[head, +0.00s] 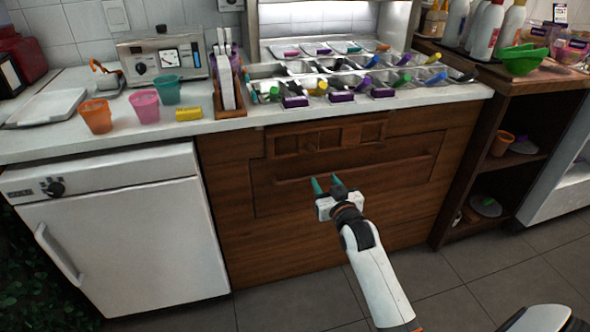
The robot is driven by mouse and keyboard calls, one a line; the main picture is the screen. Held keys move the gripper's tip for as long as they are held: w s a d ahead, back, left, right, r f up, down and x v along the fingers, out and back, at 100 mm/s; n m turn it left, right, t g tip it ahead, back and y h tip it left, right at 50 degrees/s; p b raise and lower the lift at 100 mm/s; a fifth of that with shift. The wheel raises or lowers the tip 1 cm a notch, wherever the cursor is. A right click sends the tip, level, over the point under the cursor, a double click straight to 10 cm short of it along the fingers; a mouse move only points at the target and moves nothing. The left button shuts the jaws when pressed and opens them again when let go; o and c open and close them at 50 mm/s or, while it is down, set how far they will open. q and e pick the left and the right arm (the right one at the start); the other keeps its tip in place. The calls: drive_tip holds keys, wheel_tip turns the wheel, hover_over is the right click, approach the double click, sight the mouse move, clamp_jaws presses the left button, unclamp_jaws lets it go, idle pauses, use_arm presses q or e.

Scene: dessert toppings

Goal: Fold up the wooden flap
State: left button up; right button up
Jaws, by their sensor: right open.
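The wooden flap (400,188) is a brown panel on the front of the counter, below the worktop edge. It appears to hang down flat against the wooden front, with a long ledge or groove along its upper part and small recessed squares above it. My right gripper (327,184) is in front of the flap, near its middle and just below the ledge. Its two teal-tipped fingers are apart, with nothing between them. I cannot tell whether the fingertips touch the wood. My left gripper is not in view.
Above the flap, the white worktop (230,126) holds topping trays (318,68), a rack (226,85) and coloured cups (145,105). A white fridge (125,240) stands left, and a wooden shelf unit (508,160) right. The tiled floor (290,305) in front is clear.

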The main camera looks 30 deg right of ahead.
drive_tip(key=r, duration=0.1)
drive_tip(key=b, duration=0.1)
approach(312, 151)
drive_tip(key=a+x, duration=0.1)
drive_tip(key=x, duration=0.4)
drive_tip(key=d+b+x, duration=0.1)
drive_tip(key=x, duration=0.2)
drive_tip(key=shift+s+f, duration=0.1)
drive_tip(key=shift+s, duration=0.1)
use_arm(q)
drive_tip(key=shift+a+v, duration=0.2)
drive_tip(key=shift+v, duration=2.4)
use_arm(e)
drive_tip(key=shift+w+d, duration=0.15)
drive_tip(key=shift+w, duration=0.55)
drive_tip(key=shift+c, duration=0.4)
clamp_jaws()
